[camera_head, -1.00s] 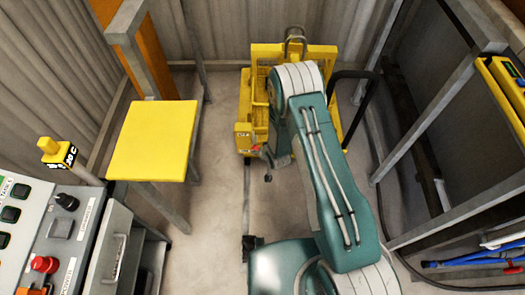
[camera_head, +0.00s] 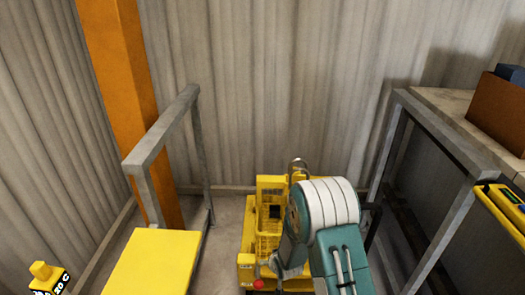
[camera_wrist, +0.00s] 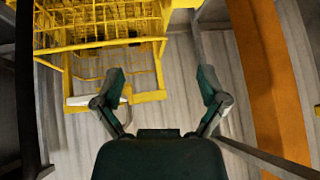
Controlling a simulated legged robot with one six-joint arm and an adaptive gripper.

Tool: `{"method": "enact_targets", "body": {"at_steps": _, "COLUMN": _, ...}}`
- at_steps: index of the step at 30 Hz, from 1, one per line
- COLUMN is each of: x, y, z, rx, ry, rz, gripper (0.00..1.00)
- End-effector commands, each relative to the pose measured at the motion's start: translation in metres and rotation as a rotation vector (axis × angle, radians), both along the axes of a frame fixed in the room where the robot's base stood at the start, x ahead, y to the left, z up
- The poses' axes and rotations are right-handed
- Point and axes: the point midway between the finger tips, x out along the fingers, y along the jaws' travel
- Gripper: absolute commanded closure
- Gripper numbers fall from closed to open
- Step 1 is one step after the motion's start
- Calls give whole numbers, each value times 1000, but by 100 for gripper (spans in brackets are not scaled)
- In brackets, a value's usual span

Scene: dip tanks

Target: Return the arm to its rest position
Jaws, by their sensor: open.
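My gripper (camera_wrist: 160,84) is open in the wrist view, its two fingers spread wide with nothing between them. Beyond the fingers are a yellow wire basket frame (camera_wrist: 84,48) at the upper left and the corrugated wall. In the head view my green and white arm is folded at the lower middle, in front of the yellow basket frame (camera_head: 269,228). My gripper is mostly hidden there behind the arm's white-banded joint.
A yellow platform (camera_head: 152,262) with a grey rail (camera_head: 165,130) stands left, beside an orange post (camera_head: 120,85). A grey-framed bench (camera_head: 440,130) with a brown box (camera_head: 497,110) stands right. Bare floor (camera_head: 222,235) shows between platform and basket frame.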

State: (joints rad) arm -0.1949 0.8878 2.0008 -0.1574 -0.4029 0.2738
Motion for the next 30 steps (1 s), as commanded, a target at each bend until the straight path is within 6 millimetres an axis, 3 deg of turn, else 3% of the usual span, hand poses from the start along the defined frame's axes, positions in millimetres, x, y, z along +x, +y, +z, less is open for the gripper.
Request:
{"method": "enact_targets", "body": {"at_steps": 1, "x": 4, "y": -5, "z": 25, "rx": -9, "ry": -6, "rz": -8, "gripper": 8}}
{"method": "enact_targets", "body": {"at_steps": 3, "x": 4, "y": -12, "z": 52, "rx": -22, "ry": -2, "rz": -18, "gripper": 8}}
{"method": "enact_targets", "body": {"at_steps": 8, "x": -3, "y": -28, "z": 113, "rx": -52, "ry": 8, "rz": -36, "gripper": 8}}
{"method": "enact_targets", "body": {"at_steps": 14, "x": -24, "y": -48, "z": 184, "rx": -82, "ry": 24, "rz": -59, "gripper": 8}}
{"method": "enact_targets", "body": {"at_steps": 21, "x": -67, "y": -71, "z": 258, "rx": -108, "ry": 46, "rz": -84, "gripper": 8}}
{"method": "enact_targets", "body": {"at_steps": 30, "x": -140, "y": -95, "z": 329, "rx": -128, "ry": 76, "rz": -108, "gripper": 8}}
